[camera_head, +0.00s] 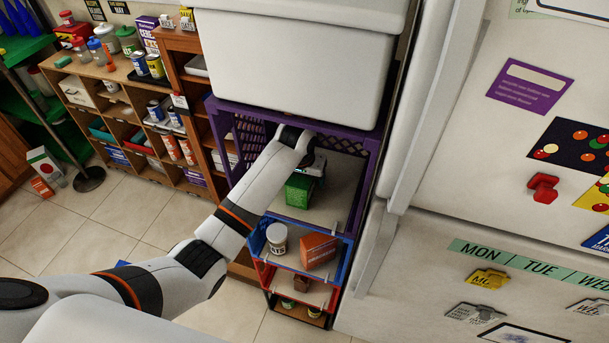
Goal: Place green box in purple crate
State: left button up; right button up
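The green box (299,191) is inside the purple crate (345,137), low in its opening and above the crate's floor or resting on it; I cannot tell which. My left arm reaches in from the left, and my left gripper (310,174) is inside the crate, directly above and against the green box. Its fingers are mostly hidden by the wrist and the box, so I cannot see whether they grip it. My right gripper is out of view.
A white bin (295,62) sits above the purple crate. Below are a blue crate (343,262) holding a white jar (277,238) and an orange box (318,250), and a red crate (262,272). A fridge stands close on the right; shelves stand left.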

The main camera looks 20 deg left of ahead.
pick_arm(q)
jog(key=shift+r, duration=0.15)
jog(key=shift+s+r+b, duration=0.15)
jog(key=shift+r+b, duration=0.35)
jog(key=shift+b, duration=0.1)
jog(key=shift+s+r+b, duration=0.2)
jog(key=shift+r+b, duration=0.35)
jog(key=shift+r, duration=0.15)
jog(key=s+b, duration=0.3)
jog(key=s, duration=0.9)
jog(key=shift+s+a+r, duration=0.15)
jog(key=shift+a+r, duration=0.1)
jog(key=shift+r, duration=0.05)
jog(key=shift+f, duration=0.1)
